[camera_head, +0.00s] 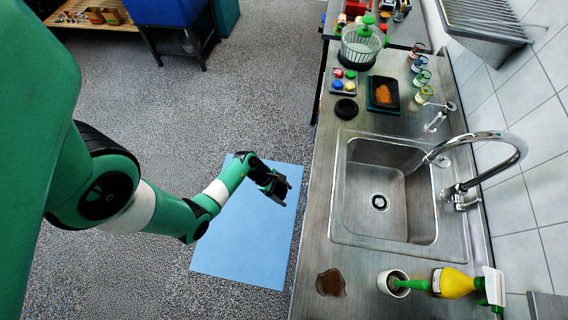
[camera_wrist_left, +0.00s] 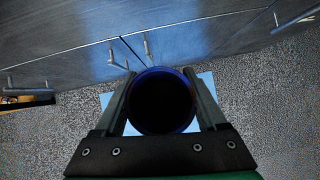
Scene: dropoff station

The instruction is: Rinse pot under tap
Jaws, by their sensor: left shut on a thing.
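My left gripper (camera_head: 275,187) is over the blue mat on the floor, left of the counter. In the left wrist view a round pot (camera_wrist_left: 162,102) with a blue rim and dark inside sits between the two fingers, which are shut on it. In the head view the pot is hard to make out against the dark gripper. The curved metal tap (camera_head: 500,137) rises at the right side of the steel sink (camera_head: 345,220). The sink basin looks empty, with a dark drain near its middle. My right gripper is not in view.
A white cup (camera_head: 387,284) with a green-handled brush, a yellow spray bottle (camera_head: 453,283) and a brown stain (camera_head: 331,283) are in front of the sink. Behind it are a dark tray (camera_head: 383,95), several small jars and a glass bowl (camera_head: 361,48). The counter edge lies between gripper and sink.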

